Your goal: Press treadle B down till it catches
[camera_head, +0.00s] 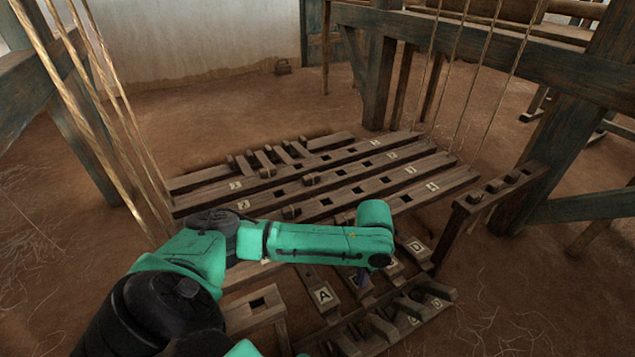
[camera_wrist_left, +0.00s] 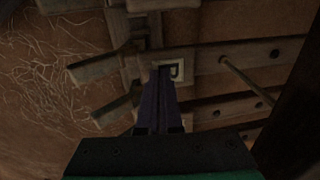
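Treadle A (camera_head: 323,296) and treadle D (camera_head: 416,248) are wooden bars with pale letter plates. Between them, treadle B (camera_head: 358,281) is mostly hidden by my left arm and gripper, and its letter is not readable in the head view. My left gripper (camera_head: 367,290) points down over this treadle. In the left wrist view its dark fingers (camera_wrist_left: 163,98) are together with nothing visible between them. Their tips are at a pale letter plate (camera_wrist_left: 178,69), whose letter is partly covered. I cannot tell whether the tips touch it. My right gripper is not in view.
A notched wooden catch rack (camera_head: 385,327) with small letter plates stands at the treadles' near ends. Slotted beams (camera_head: 340,182) lie behind. Ropes (camera_head: 497,85) hang at right and left. A low post stand (camera_head: 470,205) rises at the right.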

